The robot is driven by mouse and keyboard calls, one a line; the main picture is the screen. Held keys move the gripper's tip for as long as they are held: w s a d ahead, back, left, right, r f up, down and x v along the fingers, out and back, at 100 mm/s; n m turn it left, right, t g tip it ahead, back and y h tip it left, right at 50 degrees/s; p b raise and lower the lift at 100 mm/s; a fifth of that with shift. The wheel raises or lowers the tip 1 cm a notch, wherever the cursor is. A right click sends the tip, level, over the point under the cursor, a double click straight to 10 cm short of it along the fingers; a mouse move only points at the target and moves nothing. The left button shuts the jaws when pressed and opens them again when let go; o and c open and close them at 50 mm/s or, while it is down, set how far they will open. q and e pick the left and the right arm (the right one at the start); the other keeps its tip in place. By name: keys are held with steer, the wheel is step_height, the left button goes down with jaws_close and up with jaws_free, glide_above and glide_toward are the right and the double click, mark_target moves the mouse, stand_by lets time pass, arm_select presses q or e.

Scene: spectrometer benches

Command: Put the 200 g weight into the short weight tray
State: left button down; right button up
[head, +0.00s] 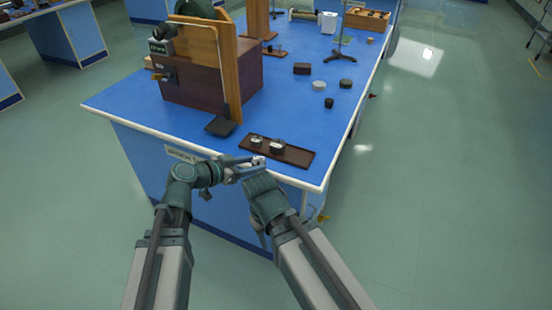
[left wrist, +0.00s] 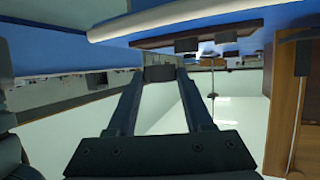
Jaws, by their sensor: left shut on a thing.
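The short weight tray (head: 298,159) is a dark brown board near the front edge of the blue bench, with two dark, light-topped weights (head: 277,146) on its left part. My left gripper (head: 256,162) is just in front of the tray's left end, past the bench's front edge. It is shut on a small dark block with a light top, apparently the 200 g weight (left wrist: 160,73); its label is not readable. In the left wrist view the picture is inverted, and the tray (left wrist: 200,40) shows at the top, apart from the held piece. My right gripper's fingers are not visible.
A wooden-sided brown apparatus (head: 205,85) stands behind the tray, with a small black plate (head: 220,126) beside it. Several small objects, including a black cylinder (head: 329,102) and a brown block (head: 302,68), stand farther back.

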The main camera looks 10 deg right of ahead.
arm_select(q)
steer(key=shift+d, duration=0.1)
steer(key=b, duration=0.1)
glide_above(294, 160)
steer(key=a, duration=0.1)
steer(key=shift+s+a+f, duration=0.1)
steer(key=shift+s+f, duration=0.25)
steer(key=shift+f, duration=0.35)
steer(key=f+b, duration=0.2)
steer(key=d+f+b, duration=0.1)
steer(key=b, duration=0.1)
steer(key=shift+w+f, duration=0.3)
steer(key=shift+f, duration=0.1)
steer(key=shift+f, duration=0.15)
steer(key=c, duration=0.6)
jaws_free()
